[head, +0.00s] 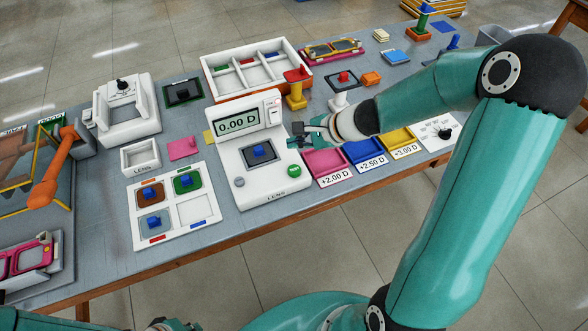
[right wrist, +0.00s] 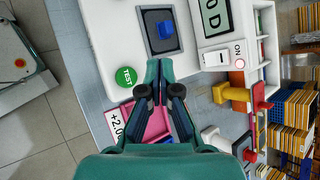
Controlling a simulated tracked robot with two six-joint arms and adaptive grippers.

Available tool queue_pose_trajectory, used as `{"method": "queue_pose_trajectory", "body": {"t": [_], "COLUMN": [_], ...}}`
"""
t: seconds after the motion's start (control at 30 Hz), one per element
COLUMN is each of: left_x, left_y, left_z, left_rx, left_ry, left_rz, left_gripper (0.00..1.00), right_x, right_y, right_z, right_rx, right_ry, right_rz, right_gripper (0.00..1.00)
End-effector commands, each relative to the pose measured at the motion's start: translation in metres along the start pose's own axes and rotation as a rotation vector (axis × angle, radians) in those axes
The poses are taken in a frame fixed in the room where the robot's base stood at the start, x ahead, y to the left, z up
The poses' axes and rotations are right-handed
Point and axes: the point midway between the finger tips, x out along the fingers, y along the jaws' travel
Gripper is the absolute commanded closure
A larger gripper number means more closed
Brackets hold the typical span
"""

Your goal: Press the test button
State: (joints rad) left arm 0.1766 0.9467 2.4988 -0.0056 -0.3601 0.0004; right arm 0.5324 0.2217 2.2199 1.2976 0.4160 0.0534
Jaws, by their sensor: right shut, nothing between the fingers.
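The white lens tester (head: 259,188) stands on the grey table and its display (head: 237,122) reads 0.00 D. Its green round test button (head: 294,171) is at the front right corner; in the right wrist view the button (right wrist: 126,77) shows the word TEST. A dark square lens with a blue knob (head: 259,153) lies on the tester. My right gripper (head: 298,134) is shut and empty, beside and above the tester's right side. In the right wrist view its fingertips (right wrist: 159,70) are right of the button, apart from it in the picture.
Pink, blue and yellow bins (head: 363,152) with dioptre labels stand right of the tester. A yellow-and-red peg stand (head: 296,90) is behind it. A white lens board (head: 172,208) lies left of it. The floor in front of the table is clear.

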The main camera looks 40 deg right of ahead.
Motion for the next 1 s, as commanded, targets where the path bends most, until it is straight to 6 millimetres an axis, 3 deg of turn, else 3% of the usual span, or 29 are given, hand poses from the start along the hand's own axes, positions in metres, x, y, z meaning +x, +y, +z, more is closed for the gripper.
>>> {"method": "queue_pose_trajectory", "body": {"t": [0.6, 1.0], "left_x": [0.063, 0.070], "left_y": [-0.023, -0.025], "left_z": [0.000, 0.000], "left_rx": [0.000, 0.000], "left_ry": [0.000, 0.000], "left_rz": [0.000, 0.000], "left_gripper": [1.00, 1.00], "right_x": [0.053, 0.058], "right_y": [0.039, 0.042], "right_z": [-0.039, -0.042], "right_rx": [0.001, -0.001], "right_ry": [0.000, 0.000], "right_rz": [0.000, 0.001], "right_gripper": [1.00, 1.00]}}
